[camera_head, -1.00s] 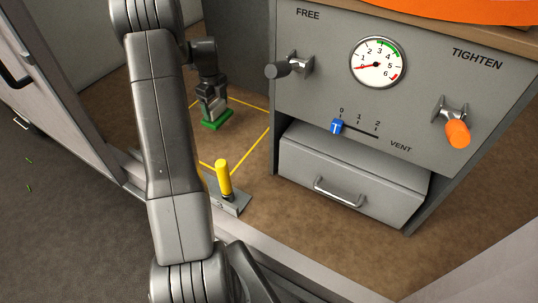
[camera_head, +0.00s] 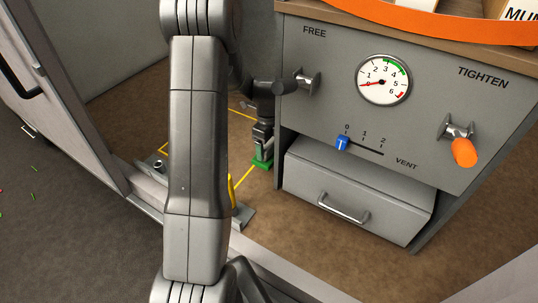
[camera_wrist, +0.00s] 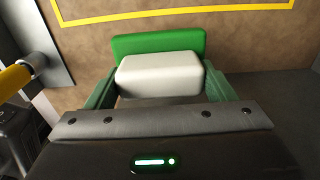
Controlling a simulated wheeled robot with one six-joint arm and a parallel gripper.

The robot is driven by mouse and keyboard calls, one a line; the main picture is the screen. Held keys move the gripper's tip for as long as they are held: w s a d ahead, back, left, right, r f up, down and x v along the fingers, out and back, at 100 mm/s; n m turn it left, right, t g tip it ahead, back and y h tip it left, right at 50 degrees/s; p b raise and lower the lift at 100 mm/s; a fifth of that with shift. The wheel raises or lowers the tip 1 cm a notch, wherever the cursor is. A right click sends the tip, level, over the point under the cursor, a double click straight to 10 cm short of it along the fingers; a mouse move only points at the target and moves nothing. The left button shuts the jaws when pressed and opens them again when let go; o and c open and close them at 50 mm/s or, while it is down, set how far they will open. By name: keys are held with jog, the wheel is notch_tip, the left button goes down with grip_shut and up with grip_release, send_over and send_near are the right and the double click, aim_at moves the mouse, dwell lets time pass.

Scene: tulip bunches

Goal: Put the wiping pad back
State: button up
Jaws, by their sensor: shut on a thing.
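The wiping pad has a green base (camera_wrist: 150,42) and a pale block-shaped grip (camera_wrist: 160,75). My gripper (camera_wrist: 160,88) is shut on the pale grip, with one green finger at each side of it. In the head view the pad's green base (camera_head: 262,163) shows low beside the cabinet's left side, below my gripper (camera_head: 262,146). A yellow outline (camera_wrist: 190,17) is marked on the brown floor, beyond the pad in the wrist view. I cannot tell whether the pad touches the floor.
The grey cabinet with its drawer (camera_head: 352,195) stands close to the right of the pad. A yellow handle (camera_wrist: 14,80) on a metal plate (camera_wrist: 48,45) is at left in the wrist view. In the head view my arm partly hides it.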

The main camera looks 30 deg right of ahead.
aim_at(269, 155)
jog(key=shift+s+d+f, duration=0.1)
jog(key=shift+f, duration=1.15)
jog(key=shift+s+f, duration=0.1)
jog(key=shift+f, duration=1.1)
jog(key=o, duration=0.9)
jog(key=shift+o, duration=0.2)
jog(key=shift+r, duration=0.1)
notch_tip(269, 155, up, 12)
jog(key=shift+r+p, duration=0.1)
jog(key=shift+p, duration=0.3)
